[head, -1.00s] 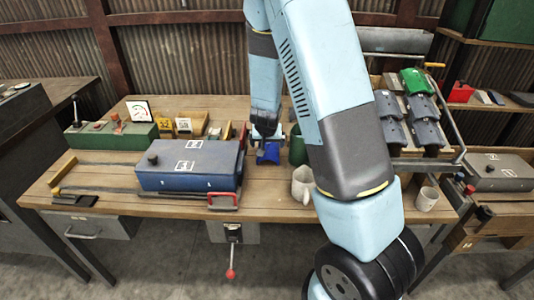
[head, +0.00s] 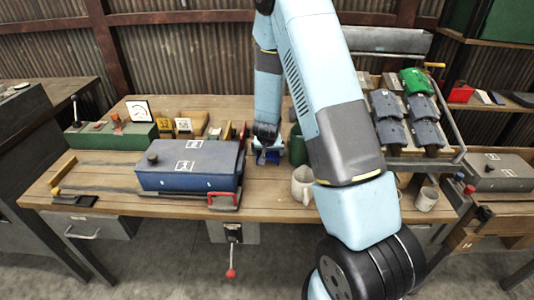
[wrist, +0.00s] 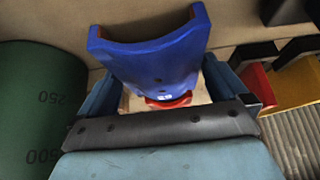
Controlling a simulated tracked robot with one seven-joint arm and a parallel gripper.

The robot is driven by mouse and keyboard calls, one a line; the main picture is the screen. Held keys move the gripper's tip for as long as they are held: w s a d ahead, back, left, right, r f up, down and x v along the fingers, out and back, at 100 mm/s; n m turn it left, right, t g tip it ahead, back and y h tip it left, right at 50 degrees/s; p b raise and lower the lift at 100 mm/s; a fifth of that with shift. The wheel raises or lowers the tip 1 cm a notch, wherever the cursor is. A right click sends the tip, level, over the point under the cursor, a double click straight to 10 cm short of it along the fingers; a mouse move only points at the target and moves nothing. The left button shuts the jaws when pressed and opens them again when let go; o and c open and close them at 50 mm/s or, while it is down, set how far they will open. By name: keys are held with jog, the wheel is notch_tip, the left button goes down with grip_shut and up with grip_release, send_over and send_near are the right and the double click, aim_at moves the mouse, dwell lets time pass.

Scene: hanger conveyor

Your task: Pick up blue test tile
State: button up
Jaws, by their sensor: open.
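The blue test tile (head: 268,159) is on the wooden workbench, mostly covered by my gripper (head: 266,143) in the head view. In the wrist view the tile (wrist: 160,60) is a blue piece with a curved, notched end. My gripper (wrist: 162,88) is open, with one finger on each side of the tile's near part. I cannot tell whether the fingers touch it. A small red part shows at the tile's near end.
A green container (wrist: 40,110) with volume marks stands close to the left finger in the wrist view. A blue-grey box (head: 190,168) is left of my gripper, a pale mug (head: 302,184) to the right. Red and yellow pieces (wrist: 293,85) are right in the wrist view.

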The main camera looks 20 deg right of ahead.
jog(key=c, duration=0.8)
jog(key=shift+c, duration=0.2)
